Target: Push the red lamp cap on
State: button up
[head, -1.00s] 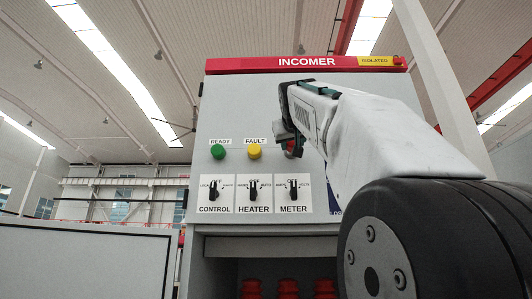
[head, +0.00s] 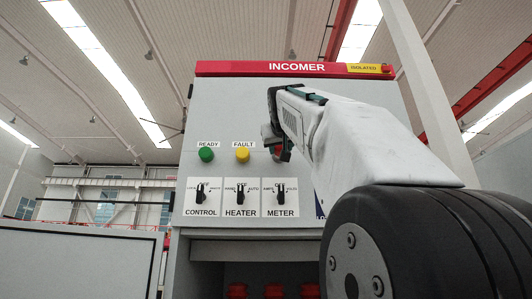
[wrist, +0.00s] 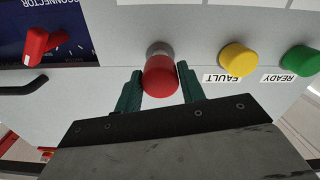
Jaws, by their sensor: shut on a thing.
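The red lamp cap (wrist: 160,78) sits between the green-padded fingers of my gripper (wrist: 158,73) in the wrist view. My gripper is shut on it. Just behind the cap is a grey round lamp base (wrist: 158,49) on the cabinet face. The cap is lined up closely with this base; I cannot tell whether it is fully seated. In the head view my gripper (head: 275,142) is at the panel, right of the yellow FAULT lamp, and hides most of the cap.
The yellow FAULT lamp (head: 242,155) and green READY lamp (head: 206,154) are in the same row. Below are the CONTROL (head: 201,193), HEATER (head: 240,193) and METER (head: 281,193) switches. A red handle (wrist: 42,46) shows near the gripper in the wrist view.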

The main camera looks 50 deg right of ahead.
jog(key=shift+x, duration=1.1)
jog(key=shift+w+d, duration=0.2)
jog(key=shift+w+d, duration=0.2)
jog(key=shift+d, duration=0.05)
jog(key=shift+w+d, duration=0.1)
jog(key=o, duration=1)
jog(key=v, duration=0.7)
jog(key=shift+s+a, duration=0.25)
